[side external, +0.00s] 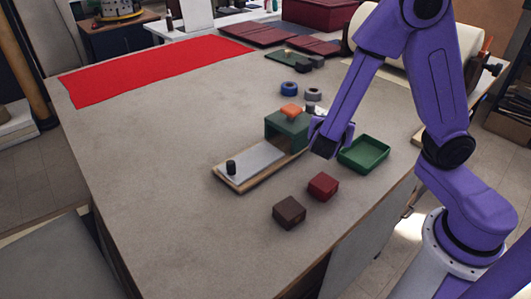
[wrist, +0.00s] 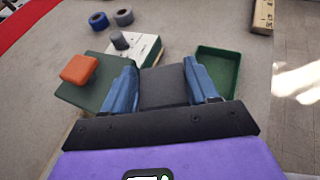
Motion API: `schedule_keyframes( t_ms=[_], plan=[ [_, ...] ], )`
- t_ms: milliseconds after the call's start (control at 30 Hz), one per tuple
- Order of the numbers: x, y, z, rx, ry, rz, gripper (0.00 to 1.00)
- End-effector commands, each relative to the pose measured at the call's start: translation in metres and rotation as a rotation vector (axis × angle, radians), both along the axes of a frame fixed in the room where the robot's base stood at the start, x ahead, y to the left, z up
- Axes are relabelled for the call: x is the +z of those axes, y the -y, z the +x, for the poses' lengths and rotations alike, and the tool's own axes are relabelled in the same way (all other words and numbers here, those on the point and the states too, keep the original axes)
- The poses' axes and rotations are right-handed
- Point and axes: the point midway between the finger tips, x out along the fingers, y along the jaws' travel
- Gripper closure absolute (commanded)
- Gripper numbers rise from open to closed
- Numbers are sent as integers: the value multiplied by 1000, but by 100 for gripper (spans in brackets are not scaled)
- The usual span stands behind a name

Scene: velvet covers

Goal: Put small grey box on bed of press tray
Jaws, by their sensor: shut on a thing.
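My gripper (wrist: 164,88) is shut on a small dark grey box (wrist: 163,86), which sits between its two blue fingers in the wrist view. In the side view my gripper (side external: 326,146) is just right of the green press (side external: 284,132), left of the green dish; the box is hard to tell from the dark gripper parts there. The press tray (side external: 253,162) has a pale metal bed, wooden edges and a black knob. It sticks out of the press toward the front left, and its visible bed is bare apart from the knob.
An orange block (side external: 291,111) lies on the press top. The green dish (side external: 364,153) is empty. A red box (side external: 323,186) and a brown box (side external: 289,212) lie in front. Blue (side external: 289,89) and grey (side external: 313,94) rings lie behind.

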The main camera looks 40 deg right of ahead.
Motion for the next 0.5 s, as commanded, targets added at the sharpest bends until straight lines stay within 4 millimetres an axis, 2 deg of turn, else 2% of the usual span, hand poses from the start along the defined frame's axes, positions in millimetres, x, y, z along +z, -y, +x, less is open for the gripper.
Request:
schedule_keyframes(
  t_ms=[233,500],
  plan=[
    [19,-17,19,368,13,-8,72],
    [43,-51,17,758,29,-13,72]
  ],
)
